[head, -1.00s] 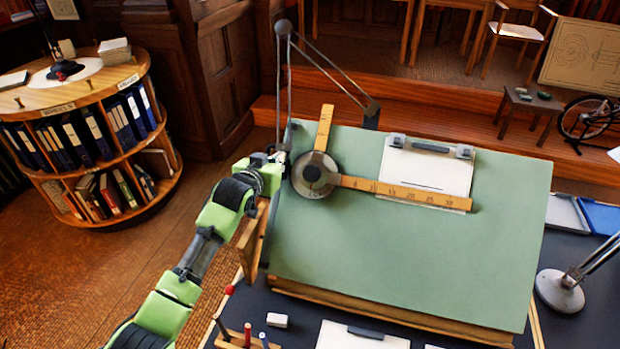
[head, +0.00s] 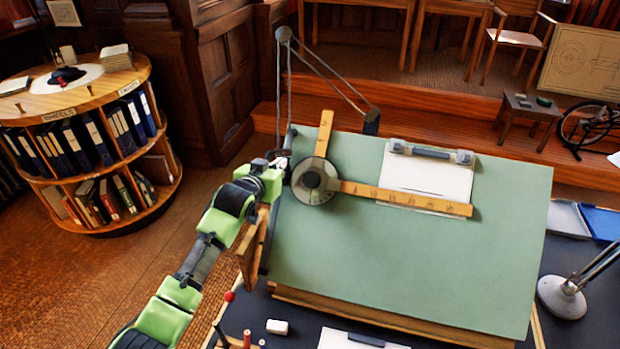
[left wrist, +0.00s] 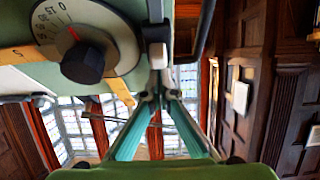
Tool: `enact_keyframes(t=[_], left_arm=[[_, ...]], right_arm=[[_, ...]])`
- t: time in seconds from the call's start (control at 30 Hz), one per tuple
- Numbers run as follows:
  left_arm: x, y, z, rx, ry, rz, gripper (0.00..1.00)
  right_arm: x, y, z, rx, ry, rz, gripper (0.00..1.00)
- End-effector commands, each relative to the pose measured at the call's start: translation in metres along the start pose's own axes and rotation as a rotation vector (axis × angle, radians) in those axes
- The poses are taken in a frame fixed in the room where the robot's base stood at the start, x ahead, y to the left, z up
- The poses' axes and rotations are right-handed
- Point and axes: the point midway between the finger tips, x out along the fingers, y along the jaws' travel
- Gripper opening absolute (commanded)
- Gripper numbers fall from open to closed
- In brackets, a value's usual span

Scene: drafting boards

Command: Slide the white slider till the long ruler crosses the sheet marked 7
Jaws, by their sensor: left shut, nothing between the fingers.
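The green drawing board (head: 400,260) stands tilted. A round dial head (head: 315,181) sits at its upper left, with a short ruler (head: 325,130) pointing up. The long ruler (head: 360,190) runs right from the head across the lower part of a white sheet (head: 430,178) clipped at the board's top. I cannot read any mark on the sheet. My left gripper (head: 282,157) is shut and empty by the board's left edge, beside the dial head. In the left wrist view a small pale block (left wrist: 158,55) shows just beyond the fingertips; it may be the white slider.
A clipped sheet (head: 350,338) and an eraser (head: 277,327) lie on the dark desk in front. A desk lamp (head: 562,297) stands at right, near a blue tray (head: 602,222). A round bookcase (head: 75,115) stands at left. The board's lower half is clear.

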Motion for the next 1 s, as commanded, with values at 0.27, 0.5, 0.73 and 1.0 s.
enact_keyframes(t=[0.27, 0.5, 0.73, 1.0], left_arm=[[0.000, 0.000, 0.000, 0.000, 0.000, 0.000, 0.00], [0.000, 0.000, 0.000, 0.000, 0.000, 0.000, 0.00], [0.005, 0.000, 0.003, 0.000, 0.000, 0.000, 0.00], [0.013, 0.000, 0.007, 0.000, 0.000, 0.000, 0.00]], right_arm=[[0.000, 0.000, 0.001, 0.000, -0.001, 0.000, 0.27], [0.001, 0.002, 0.001, -0.001, -0.001, 0.002, 0.27], [0.005, 0.003, 0.002, -0.002, -0.002, 0.004, 0.27], [0.011, 0.003, 0.003, -0.002, -0.002, 0.004, 0.27]])
